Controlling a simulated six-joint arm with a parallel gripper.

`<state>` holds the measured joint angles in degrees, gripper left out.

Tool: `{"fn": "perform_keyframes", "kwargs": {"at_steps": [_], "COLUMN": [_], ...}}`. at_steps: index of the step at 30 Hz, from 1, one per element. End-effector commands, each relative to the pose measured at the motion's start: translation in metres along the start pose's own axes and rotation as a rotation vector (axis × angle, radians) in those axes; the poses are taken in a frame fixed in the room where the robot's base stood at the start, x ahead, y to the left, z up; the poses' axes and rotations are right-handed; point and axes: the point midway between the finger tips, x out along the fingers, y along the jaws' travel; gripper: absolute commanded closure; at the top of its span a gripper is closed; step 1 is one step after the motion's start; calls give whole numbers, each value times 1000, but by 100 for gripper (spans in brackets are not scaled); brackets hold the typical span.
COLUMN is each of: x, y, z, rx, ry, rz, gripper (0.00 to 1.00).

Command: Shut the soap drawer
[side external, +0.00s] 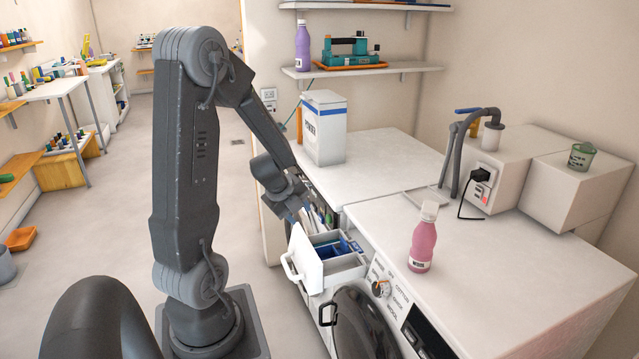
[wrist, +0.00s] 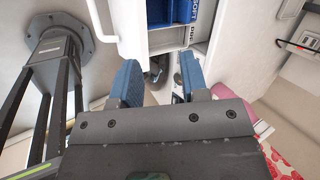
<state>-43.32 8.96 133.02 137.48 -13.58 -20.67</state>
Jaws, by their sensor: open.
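The soap drawer (side external: 306,268) is pulled out of the front of the washing machine. It has a white front with a looped white handle (side external: 289,268) and grey and blue compartments. In the wrist view, the drawer's blue compartments (wrist: 170,12) show at the top edge, with the white handle (wrist: 102,22) to their left. My gripper (side external: 303,214) is just above and behind the drawer in the side view. In the wrist view its two blue fingers (wrist: 160,76) are spread apart with nothing between them. Whether they touch the drawer cannot be told.
A pink bottle (side external: 423,238) stands on the washing machine's top (side external: 500,265), right of the drawer. A white powder box (side external: 324,128) stands on the neighbouring counter (side external: 380,160). The round dark door (side external: 362,325) is below the drawer. Open floor lies to the left.

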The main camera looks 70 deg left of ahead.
Motion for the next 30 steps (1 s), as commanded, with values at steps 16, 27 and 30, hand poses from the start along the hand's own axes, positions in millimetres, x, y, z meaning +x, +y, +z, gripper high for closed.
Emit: {"fn": "perform_keyframes", "kwargs": {"at_steps": [16, 27, 30], "x": [-51, -75, -77], "y": [-63, -73, -73], "z": [-35, -51, -52], "rx": [-322, -492, -507], "ry": [-166, -210, -214], "rz": [-318, -397, -401], "gripper": [59, 59, 59]}}
